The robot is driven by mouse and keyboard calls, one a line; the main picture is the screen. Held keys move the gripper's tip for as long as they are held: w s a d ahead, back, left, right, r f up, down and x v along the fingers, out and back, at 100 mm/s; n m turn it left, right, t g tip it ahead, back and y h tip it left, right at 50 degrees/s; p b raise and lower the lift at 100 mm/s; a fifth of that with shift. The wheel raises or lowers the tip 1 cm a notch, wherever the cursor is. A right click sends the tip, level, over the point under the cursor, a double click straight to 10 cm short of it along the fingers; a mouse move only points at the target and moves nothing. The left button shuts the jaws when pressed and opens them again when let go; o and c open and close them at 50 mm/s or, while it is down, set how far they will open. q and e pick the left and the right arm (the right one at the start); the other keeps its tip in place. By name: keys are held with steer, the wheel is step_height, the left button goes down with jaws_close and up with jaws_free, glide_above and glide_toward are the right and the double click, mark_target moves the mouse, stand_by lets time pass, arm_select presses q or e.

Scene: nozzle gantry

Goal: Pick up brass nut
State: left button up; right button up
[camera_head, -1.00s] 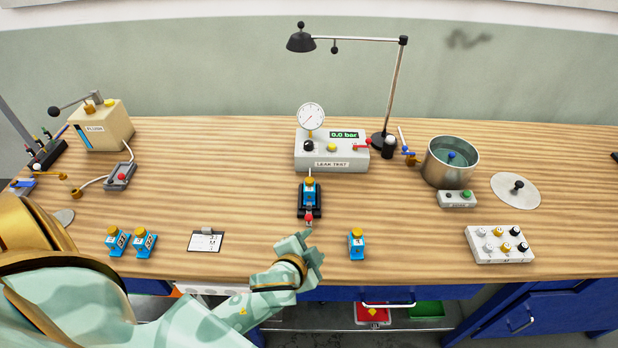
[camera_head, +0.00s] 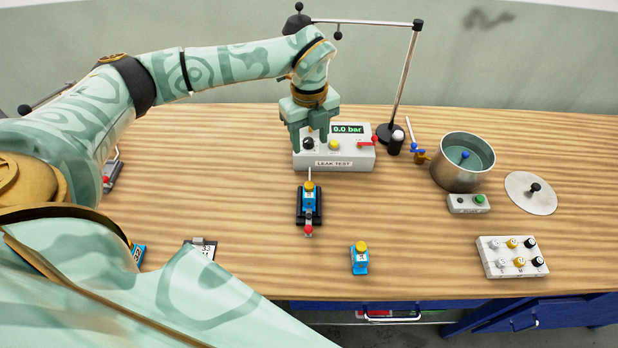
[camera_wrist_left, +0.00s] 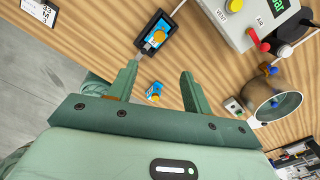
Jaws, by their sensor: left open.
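No piece is clearly marked as the brass nut. Brass-yellow pieces show as a cap (camera_head: 309,186) on the blue block in the black clamp (camera_head: 301,216), a cap (camera_head: 361,246) on a loose blue block (camera_head: 360,264), and gold knobs (camera_head: 512,243) on a white tray (camera_head: 491,266). My left gripper (camera_head: 311,139) is open and empty, fingers down, in front of the leak test box (camera_head: 330,163) and behind the clamp in the picture. In the left wrist view the open fingers (camera_wrist_left: 159,76) show the clamped block (camera_wrist_left: 152,45) and loose block (camera_wrist_left: 153,93) beyond them. My right gripper is out of view.
A lamp post (camera_head: 404,85), a steel pot (camera_head: 457,178) and its lid (camera_head: 531,205) stand to the right. A grey button box (camera_head: 468,204) is in front of the pot. The wood table between clamp and tray is mostly clear.

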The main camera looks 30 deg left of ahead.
mark_target(309, 184)
arm_select(q)
step_height(309, 184, down, 16)
steer(key=shift+a+r+b, duration=0.1)
steer(key=shift+b, duration=0.45)
steer(key=c, duration=1.1)
